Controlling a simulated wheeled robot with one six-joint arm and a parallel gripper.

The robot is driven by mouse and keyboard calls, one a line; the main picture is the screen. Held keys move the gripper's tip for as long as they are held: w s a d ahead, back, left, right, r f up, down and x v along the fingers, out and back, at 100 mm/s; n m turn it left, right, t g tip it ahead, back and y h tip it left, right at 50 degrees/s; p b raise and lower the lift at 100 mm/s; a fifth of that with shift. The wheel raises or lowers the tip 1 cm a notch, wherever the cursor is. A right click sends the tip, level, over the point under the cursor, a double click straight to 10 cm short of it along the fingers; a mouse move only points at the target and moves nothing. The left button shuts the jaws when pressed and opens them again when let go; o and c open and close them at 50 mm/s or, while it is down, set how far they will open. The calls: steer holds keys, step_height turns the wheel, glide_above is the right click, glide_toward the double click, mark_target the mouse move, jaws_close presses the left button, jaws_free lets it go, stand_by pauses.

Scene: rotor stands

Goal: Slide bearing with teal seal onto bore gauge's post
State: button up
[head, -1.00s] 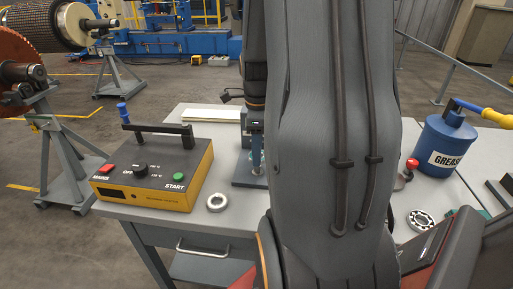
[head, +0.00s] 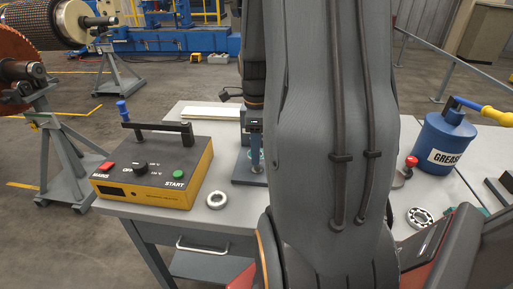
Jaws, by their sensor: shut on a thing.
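My gripper (head: 257,158) points down left of my large arm link, which hides much of it. It is shut on what looks like the bearing with the teal seal; only a teal sliver (head: 262,155) shows at the fingers. They are over the dark base plate (head: 242,179) of a stand, probably the bore gauge. The post is hidden by my gripper and arm, so I cannot tell whether the bearing is around it or above it.
A yellow and black heater (head: 155,170) stands on the table's left. A plain bearing ring (head: 217,200) lies at the front edge. Right of my arm are another bearing (head: 420,217), a red-knobbed tool (head: 411,161) and a blue grease can (head: 445,145).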

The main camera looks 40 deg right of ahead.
steer(key=shift+f, duration=0.2)
steer(key=shift+f, duration=0.3)
steer(key=shift+f+b, duration=0.5)
steer(key=shift+f, duration=0.4)
stand_by(0.8)
steer(key=shift+f, duration=0.35)
steer(key=shift+f+b, duration=0.5)
steer(key=shift+f, duration=0.1)
steer(key=o, duration=1.6)
steer(key=shift+c, duration=0.2)
steer(key=shift+r, duration=0.1)
